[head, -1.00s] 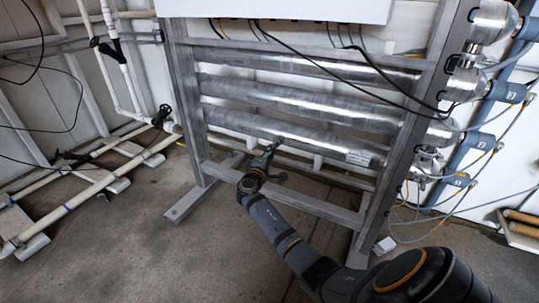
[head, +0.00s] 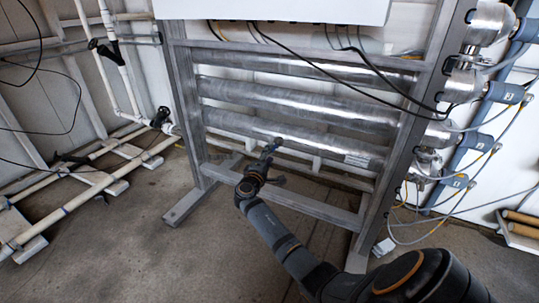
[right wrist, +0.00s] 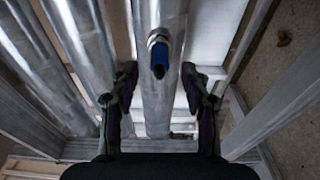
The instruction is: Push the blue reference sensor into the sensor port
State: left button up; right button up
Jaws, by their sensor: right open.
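The blue reference sensor (right wrist: 159,63) shows in the right wrist view, seated at a round metal port (right wrist: 158,38) on the side of a steel tube. How deep it sits cannot be told. My right gripper (right wrist: 159,75) is open, with one finger on each side of the sensor and apart from it. In the head view my right gripper (head: 271,148) is at the lowest tube (head: 310,140) of the rack, and the sensor is not discernible there. My left gripper is not in view.
The grey metal frame (head: 188,110) surrounds the tubes, with a lower crossbar (head: 300,203) close to my right arm. Black cables (head: 385,75) hang across the upper tubes. White pipes (head: 75,200) run along the left floor. Open concrete floor lies in front.

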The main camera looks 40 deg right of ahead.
jog(key=v, duration=1)
jog(key=shift+s+a, duration=0.25)
jog(key=shift+a, duration=0.05)
